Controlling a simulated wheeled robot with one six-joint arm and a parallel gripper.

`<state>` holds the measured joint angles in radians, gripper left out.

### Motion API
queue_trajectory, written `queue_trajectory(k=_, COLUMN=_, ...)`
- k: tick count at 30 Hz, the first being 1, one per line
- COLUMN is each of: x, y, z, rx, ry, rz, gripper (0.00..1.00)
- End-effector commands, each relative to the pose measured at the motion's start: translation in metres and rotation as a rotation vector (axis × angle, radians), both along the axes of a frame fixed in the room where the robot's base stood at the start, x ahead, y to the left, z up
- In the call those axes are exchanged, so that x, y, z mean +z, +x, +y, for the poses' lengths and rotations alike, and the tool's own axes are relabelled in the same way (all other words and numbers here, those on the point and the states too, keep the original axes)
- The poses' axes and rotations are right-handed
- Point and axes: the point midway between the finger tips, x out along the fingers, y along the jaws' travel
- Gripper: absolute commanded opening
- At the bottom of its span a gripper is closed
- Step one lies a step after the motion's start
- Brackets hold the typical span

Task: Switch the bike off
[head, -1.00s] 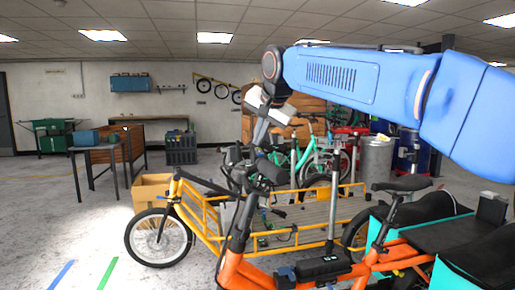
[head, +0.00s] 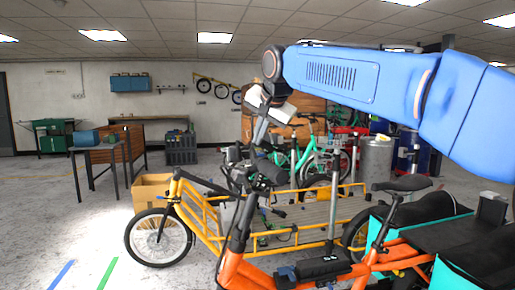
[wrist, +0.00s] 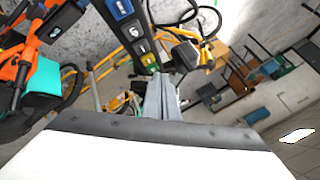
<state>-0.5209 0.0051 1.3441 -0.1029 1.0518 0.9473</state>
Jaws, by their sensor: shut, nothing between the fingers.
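The orange cargo bike (head: 235,268) stands in front of me, with its dark handlebar grip (head: 268,172) below my gripper (head: 261,131). In the wrist view a black control strip (wrist: 133,32) with blue keys and a green-yellow key at its lower end shows close to my gripper (wrist: 163,84). My gripper's grey fingers are together and empty. Their tips are by the lower end of the strip; I cannot tell whether they touch it. A black battery-like box (head: 314,268) sits on the orange frame.
A yellow cargo bike (head: 205,215) with a long load bed stands just behind. A green bike (head: 290,155) and a metal drum (head: 376,158) are farther back. A cardboard box (head: 152,190) and a workbench (head: 108,155) are to the left. The floor at front left is clear.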

Motion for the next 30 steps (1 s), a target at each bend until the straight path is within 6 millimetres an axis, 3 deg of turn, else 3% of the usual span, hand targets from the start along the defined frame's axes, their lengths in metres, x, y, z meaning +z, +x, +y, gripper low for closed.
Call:
queue_trajectory(k=16, x=0.011, y=0.001, z=0.000, rx=0.000, ry=0.001, rz=-0.001, gripper=0.00)
queue_trajectory(k=30, x=0.049, y=0.003, z=0.001, rx=0.000, ry=0.001, rz=-0.003, gripper=0.00)
